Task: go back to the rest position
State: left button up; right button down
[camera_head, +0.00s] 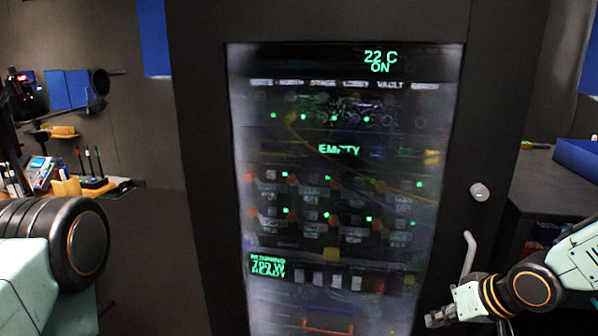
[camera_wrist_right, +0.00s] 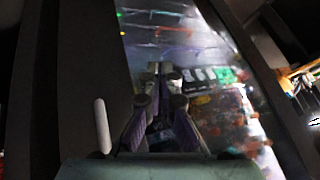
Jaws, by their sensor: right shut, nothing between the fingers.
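My right gripper (camera_head: 440,316) is at the lower right of the head view, in front of the dark cabinet (camera_head: 205,150) and just below its light door handle (camera_head: 468,256). In the right wrist view my right gripper (camera_wrist_right: 160,78) is shut and empty, its fingers close together in front of the lit glass. The handle (camera_wrist_right: 102,127) is left of the fingers in that view, apart from them. Of my left arm only a pale link with a dark round joint shows at the left edge; its gripper is out of view.
The cabinet's glass panel (camera_head: 340,180) shows green text and several green lights. A round lock (camera_head: 480,192) sits above the handle. A dark counter (camera_head: 555,185) with a blue bin (camera_head: 580,158) is at the right. A cluttered bench with tools (camera_head: 95,183) is at the left.

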jog(key=s+a+f+m+g, duration=0.1)
jog(key=s+a+f, duration=0.6)
jog(key=s+f, duration=0.3)
jog(key=s+f+g+h, duration=0.1)
jog(key=s+f, duration=0.3)
jog(key=s, duration=0.6)
jog(key=s+f+g+h, duration=0.2)
jog(key=s+f+g, duration=0.2)
jog(key=s, duration=0.7)
jog(key=shift+s+d+f+n+h, duration=0.25)
jog(key=shift+s+f+n+h, duration=0.05)
jog(key=shift+f, duration=0.4)
